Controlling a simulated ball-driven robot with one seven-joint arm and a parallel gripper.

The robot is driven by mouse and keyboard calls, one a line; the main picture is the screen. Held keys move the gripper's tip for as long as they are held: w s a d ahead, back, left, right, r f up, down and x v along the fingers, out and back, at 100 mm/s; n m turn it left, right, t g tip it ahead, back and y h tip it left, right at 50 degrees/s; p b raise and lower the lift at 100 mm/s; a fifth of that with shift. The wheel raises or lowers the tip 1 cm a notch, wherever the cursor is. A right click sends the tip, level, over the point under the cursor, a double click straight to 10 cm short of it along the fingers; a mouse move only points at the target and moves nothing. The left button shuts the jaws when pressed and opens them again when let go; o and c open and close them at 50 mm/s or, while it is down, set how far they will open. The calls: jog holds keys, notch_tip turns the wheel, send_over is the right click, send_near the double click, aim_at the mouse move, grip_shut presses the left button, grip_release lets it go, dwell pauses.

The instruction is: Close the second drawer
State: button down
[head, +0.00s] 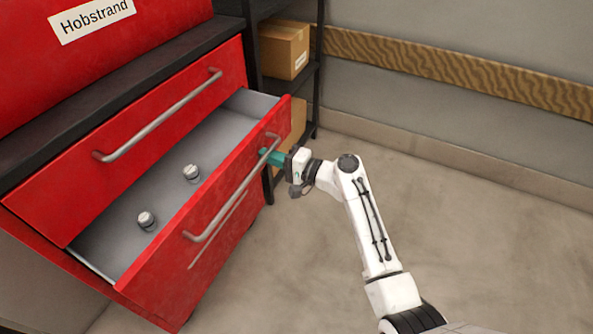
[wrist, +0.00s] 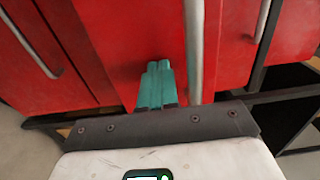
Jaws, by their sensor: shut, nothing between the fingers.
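The second drawer (head: 162,271) of the red cabinet is pulled well out, and its grey inside shows. Its silver bar handle (head: 226,197) runs along the front. My gripper (head: 266,156) is at the far end of this handle, with its teal fingers shut and empty, pointing at the drawer front. In the wrist view the closed fingers (wrist: 156,78) are just left of the handle bar (wrist: 194,50), with the red front (wrist: 130,30) ahead. I cannot tell whether the fingertips touch the front.
Two small metal items (head: 147,221) (head: 191,173) lie in the open drawer. The upper drawer (head: 125,151) above looks shut. A black shelf with a cardboard box (head: 285,49) stands behind the cabinet. The floor (head: 480,230) to the right is clear.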

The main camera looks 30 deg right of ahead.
aim_at(225, 153)
jog(key=b+x, duration=0.7)
jog(key=x, duration=0.7)
jog(key=shift+w+a+f, duration=0.1)
jog(key=shift+f, duration=0.05)
jog(key=shift+w+a, duration=0.15)
jog(key=shift+w, duration=0.15)
jog(key=shift+w+r, duration=0.1)
jog(key=shift+r, duration=0.25)
jog(key=shift+a+r, duration=0.1)
